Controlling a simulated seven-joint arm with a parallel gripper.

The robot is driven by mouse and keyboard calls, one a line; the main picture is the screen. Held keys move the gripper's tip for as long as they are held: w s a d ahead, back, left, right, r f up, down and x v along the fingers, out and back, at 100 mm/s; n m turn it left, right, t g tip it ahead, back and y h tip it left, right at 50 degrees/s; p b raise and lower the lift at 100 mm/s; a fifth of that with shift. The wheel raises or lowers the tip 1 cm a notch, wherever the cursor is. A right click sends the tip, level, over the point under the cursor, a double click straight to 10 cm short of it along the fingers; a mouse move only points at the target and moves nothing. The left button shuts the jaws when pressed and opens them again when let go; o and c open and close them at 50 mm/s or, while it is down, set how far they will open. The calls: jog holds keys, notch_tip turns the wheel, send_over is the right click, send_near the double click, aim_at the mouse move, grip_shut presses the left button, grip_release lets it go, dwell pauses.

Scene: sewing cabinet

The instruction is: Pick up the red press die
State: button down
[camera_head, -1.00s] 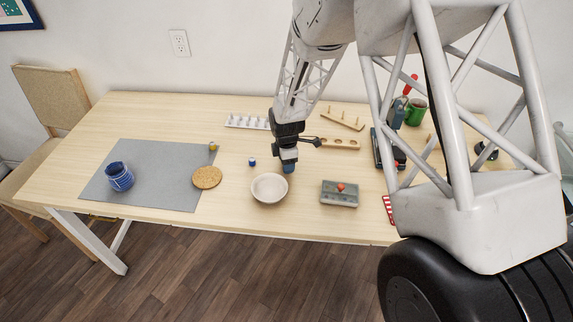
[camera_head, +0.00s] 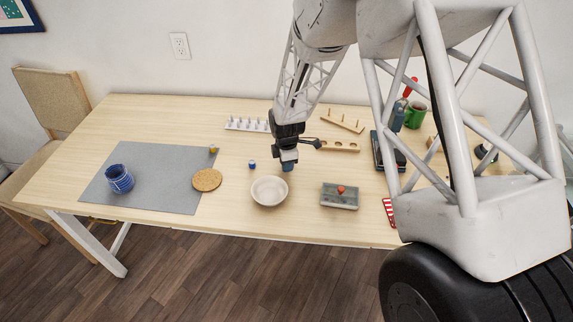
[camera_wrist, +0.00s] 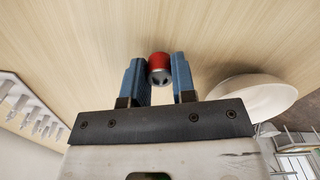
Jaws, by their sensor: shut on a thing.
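My gripper (camera_head: 288,166) is low over the table, just behind and right of the pale bowl (camera_head: 269,191). In the wrist view the red press die (camera_wrist: 159,62), a small red cylinder with a grey metal end, sits between the two blue fingertips of my gripper (camera_wrist: 159,77). The fingers are shut on it. In the head view the die is hidden by the fingers. I cannot tell whether it touches the table.
A blue-banded die (camera_head: 252,164) and a yellowish one (camera_head: 213,149) stand to the left. A grey tin (camera_head: 340,200) is at right; a peg rack (camera_head: 247,125) is behind.

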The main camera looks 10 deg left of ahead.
jog(key=shift+r, duration=0.75)
jog(key=shift+s+d+r, duration=0.1)
jog(key=shift+s+r, duration=0.2)
jog(key=shift+r, duration=0.5)
jog(key=s+d, duration=0.1)
jog(key=s, duration=0.3)
jog(key=s+d+r, duration=0.1)
jog(key=s+d, duration=0.1)
jog(key=s, duration=0.3)
jog(key=s+d, duration=0.2)
jog(key=s, duration=0.3)
jog(key=shift+s+d+r, duration=0.15)
jog(key=shift+d, duration=0.1)
